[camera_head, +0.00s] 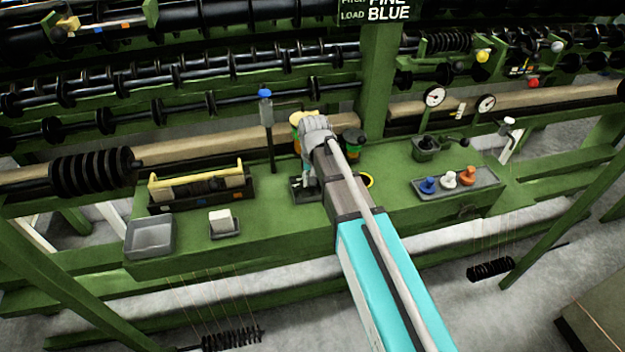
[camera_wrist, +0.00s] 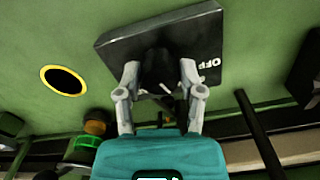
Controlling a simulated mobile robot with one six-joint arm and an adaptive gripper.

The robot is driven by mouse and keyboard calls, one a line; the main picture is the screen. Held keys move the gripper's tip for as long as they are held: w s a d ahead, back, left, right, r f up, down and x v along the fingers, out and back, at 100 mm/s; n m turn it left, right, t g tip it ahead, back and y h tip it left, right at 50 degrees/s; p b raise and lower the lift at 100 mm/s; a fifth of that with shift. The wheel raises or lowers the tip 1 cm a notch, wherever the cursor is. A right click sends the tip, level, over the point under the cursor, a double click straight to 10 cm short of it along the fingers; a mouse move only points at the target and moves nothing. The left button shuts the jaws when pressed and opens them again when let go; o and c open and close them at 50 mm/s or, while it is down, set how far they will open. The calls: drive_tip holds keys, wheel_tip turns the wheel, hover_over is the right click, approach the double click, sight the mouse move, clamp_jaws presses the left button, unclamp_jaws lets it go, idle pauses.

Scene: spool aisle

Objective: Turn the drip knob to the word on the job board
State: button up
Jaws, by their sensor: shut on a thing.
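The dark drip plate (camera_wrist: 195,35) has the word OFF on it in white, beside one finger. Other marks near it are too small or hidden to read. The black knob (camera_wrist: 157,62) stands out from the plate, and my gripper (camera_wrist: 158,72) is shut on it, one finger on each side. In the head view the plate (camera_head: 300,191) lies on the green bench, mostly behind my gripper (camera_head: 308,178). The job board (camera_head: 375,11) is cut off at the top; FINE and LOAD BLUE show, but no drip line.
A yellow-rimmed hole (camera_head: 367,180) lies right of my arm. A blue-topped post (camera_head: 266,110) stands close left of the gripper. A tray (camera_head: 455,187) with blue, white and orange pieces is at right. A grey bin (camera_head: 150,237) and toolbox (camera_head: 202,187) are at left.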

drive_tip(key=shift+s, duration=0.15)
drive_tip(key=o, duration=1.2)
drive_tip(key=shift+c, duration=0.2)
